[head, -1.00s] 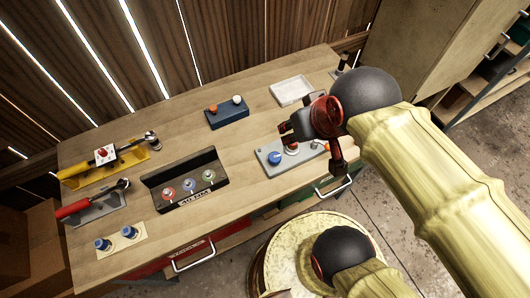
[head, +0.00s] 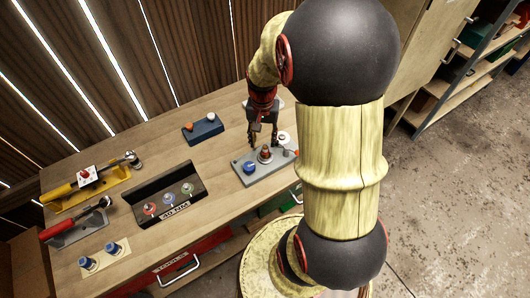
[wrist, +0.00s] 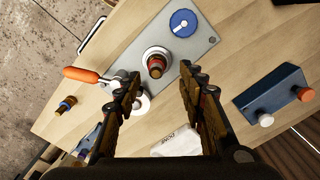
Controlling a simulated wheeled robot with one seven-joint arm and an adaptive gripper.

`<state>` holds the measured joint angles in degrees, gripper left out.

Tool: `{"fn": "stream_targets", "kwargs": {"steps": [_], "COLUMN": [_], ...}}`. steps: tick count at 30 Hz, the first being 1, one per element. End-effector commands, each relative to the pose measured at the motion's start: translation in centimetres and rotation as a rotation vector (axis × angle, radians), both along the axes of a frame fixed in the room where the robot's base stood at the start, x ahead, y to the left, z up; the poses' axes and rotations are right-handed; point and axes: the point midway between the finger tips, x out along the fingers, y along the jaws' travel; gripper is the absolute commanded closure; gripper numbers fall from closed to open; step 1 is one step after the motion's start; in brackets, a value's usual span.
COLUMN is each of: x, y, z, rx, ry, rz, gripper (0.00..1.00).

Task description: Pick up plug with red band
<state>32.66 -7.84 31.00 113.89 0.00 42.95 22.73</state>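The plug with the red band (wrist: 156,65) stands in a white ring on the grey plate (wrist: 205,45), ahead of my fingertips in the wrist view. In the head view the plug (head: 265,153) shows as a small reddish-topped piece in the middle of the plate (head: 284,164). My gripper (wrist: 161,72) is open and empty, with one finger on each side of the plug's line. In the head view my gripper (head: 263,138) points down just above and behind the plug. I cannot tell the exact gap to it.
A blue disc (wrist: 184,22), an orange-handled valve (wrist: 82,74) and a white round piece (wrist: 140,103) are close to the plug. A blue block (wrist: 275,95) with two knobs stands nearby. The black fittings holder (head: 143,193) is left of the plate.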

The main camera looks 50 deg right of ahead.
Motion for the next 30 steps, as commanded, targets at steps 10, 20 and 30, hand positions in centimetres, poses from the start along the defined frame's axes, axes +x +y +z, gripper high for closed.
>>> {"fn": "stream_targets", "kwargs": {"steps": [10, 20, 30], "x": [-0.2, -0.2, -0.2], "y": [-0.4, -0.8, -0.8], "z": [-3.3, -6.9, -6.8], "rx": [0.001, 0.0, 0.0], "ry": [0.002, 0.0, 0.0], "rz": [0.001, 0.004, 0.004], "gripper": [0.6, 0.6, 0.69]}}
